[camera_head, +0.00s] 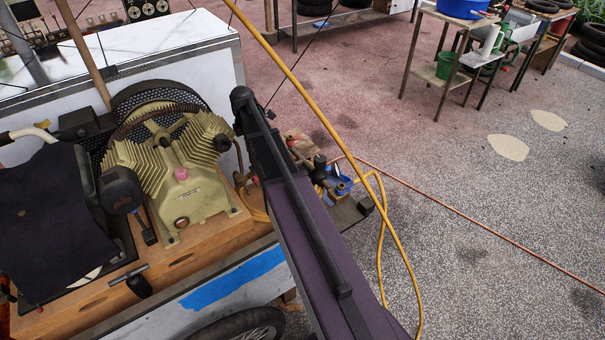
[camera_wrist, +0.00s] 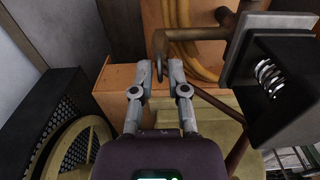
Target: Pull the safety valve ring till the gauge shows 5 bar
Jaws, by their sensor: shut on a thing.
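In the wrist view, my gripper (camera_wrist: 158,70) has its two fingertips on either side of a small, dark ring-like piece (camera_wrist: 159,66). It hangs below a brown metal fitting (camera_wrist: 160,43) at the end of a bent pipe; this looks like the safety valve ring, and the jaws are closed on it. Its fine shape is too small to make out. In the head view, my purple arm covers the gripper and the ring. No readable gauge face shows in either view.
The tan compressor pump (camera_head: 178,170) sits on the cart's wooden deck (camera_head: 95,305). In the wrist view, a dark box with a spring (camera_wrist: 268,78) stands close right of my fingers. A yellow hose (camera_head: 325,110) crosses beside my arm. The speckled floor (camera_head: 480,230) at right is mostly clear.

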